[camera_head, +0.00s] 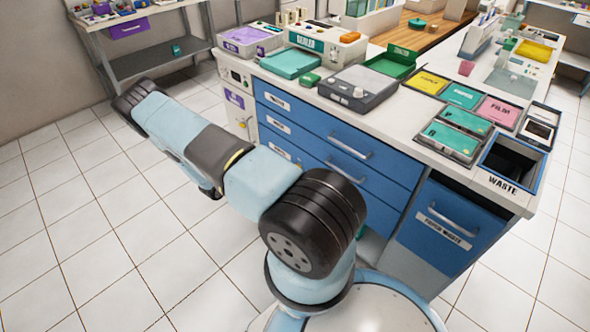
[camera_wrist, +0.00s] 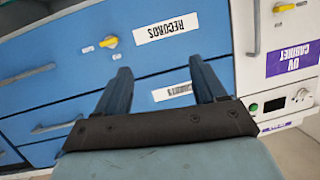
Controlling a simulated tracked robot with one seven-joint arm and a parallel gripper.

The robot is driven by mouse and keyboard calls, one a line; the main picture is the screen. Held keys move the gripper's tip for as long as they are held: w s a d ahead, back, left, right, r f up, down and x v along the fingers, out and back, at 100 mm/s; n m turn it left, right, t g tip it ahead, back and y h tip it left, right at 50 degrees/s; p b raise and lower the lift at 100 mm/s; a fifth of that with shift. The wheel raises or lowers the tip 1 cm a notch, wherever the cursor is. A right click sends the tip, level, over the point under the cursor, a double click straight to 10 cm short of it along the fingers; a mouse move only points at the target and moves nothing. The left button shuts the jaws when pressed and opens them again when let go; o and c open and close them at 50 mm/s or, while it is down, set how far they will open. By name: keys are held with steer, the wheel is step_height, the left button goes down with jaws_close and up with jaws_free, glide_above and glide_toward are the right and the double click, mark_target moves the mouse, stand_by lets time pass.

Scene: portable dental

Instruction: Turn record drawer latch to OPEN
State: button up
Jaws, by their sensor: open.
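The record drawer's blue front (camera_wrist: 75,75) fills much of the wrist view, with a white RECORDS label (camera_wrist: 166,28). The yellow latch (camera_wrist: 109,41) sits left of the label, with small pale marks beside it. My gripper (camera_wrist: 160,65) is open and empty. Its two dark fingers point at the drawer fronts, with the latch above and left of the left fingertip. No contact with the latch shows. The latch's marks are too small to read.
A white UV cabinet (camera_wrist: 275,55) with a purple label stands right of the drawers in the wrist view. Other drawers have grey bar handles (camera_wrist: 55,127). In the head view the counter (camera_head: 405,125) holds trays and devices, and a shelf (camera_head: 150,60) stands behind. The tiled floor at left is clear.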

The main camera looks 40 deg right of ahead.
steer(key=s+d+f+g+h, duration=0.1)
steer(key=s+d+f+h, duration=0.2)
steer(key=s+f, duration=0.45)
steer(key=d+r, duration=0.1)
steer(key=d, duration=1.2)
steer(key=shift+s+d+r+g, duration=0.2)
steer(key=shift+s+d+g, duration=0.1)
steer(key=shift+s+d, duration=0.1)
steer(key=shift+c, duration=0.3)
